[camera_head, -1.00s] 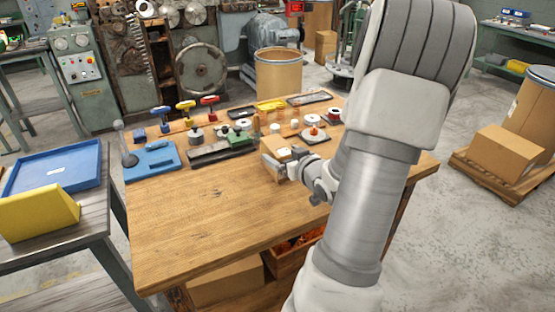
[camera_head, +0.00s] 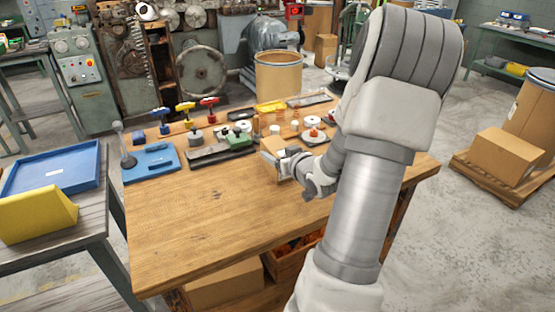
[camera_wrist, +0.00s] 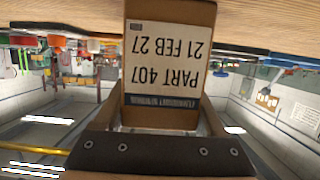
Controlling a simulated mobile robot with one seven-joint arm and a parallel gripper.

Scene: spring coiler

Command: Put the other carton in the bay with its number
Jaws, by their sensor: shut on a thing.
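My gripper (camera_head: 279,164) is shut on a small brown carton (camera_head: 273,146) over the wooden workbench, towards its right half. In the wrist view the carton (camera_wrist: 168,18) fills the middle between the fingers. Its white label appears upside down and reads "PART 407" and "21 FEB 27". In the head view the gripper hides much of the carton, and I cannot tell whether it touches the bench. I cannot make out any numbered bay in these views.
The workbench (camera_head: 200,225) is bare at the front and left. Tools, a blue fixture (camera_head: 150,165) and small parts line its back. A side table with a blue tray (camera_head: 55,172) and yellow stand (camera_head: 38,214) is at left. A larger box (camera_head: 503,155) sits on a pallet at right.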

